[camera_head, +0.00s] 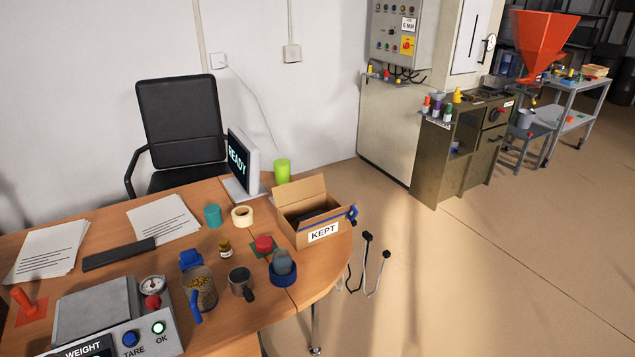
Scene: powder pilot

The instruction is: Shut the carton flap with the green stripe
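An open cardboard carton (296,232) with a white KEPT label (323,232) stands at the right end of the brown desk. Its back flap (300,190) stands up, and a lower flap (328,219) sticks out along the front and right. The inside looks dark. I cannot make out a green stripe on any flap at this size. A small blue item (352,213) is at the carton's right edge. Neither of my grippers shows in the head view.
A green cup (282,172), tape roll (242,216) and READY screen (240,163) are near the carton. Thin dark-tipped rods (366,262) rise right of the desk.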

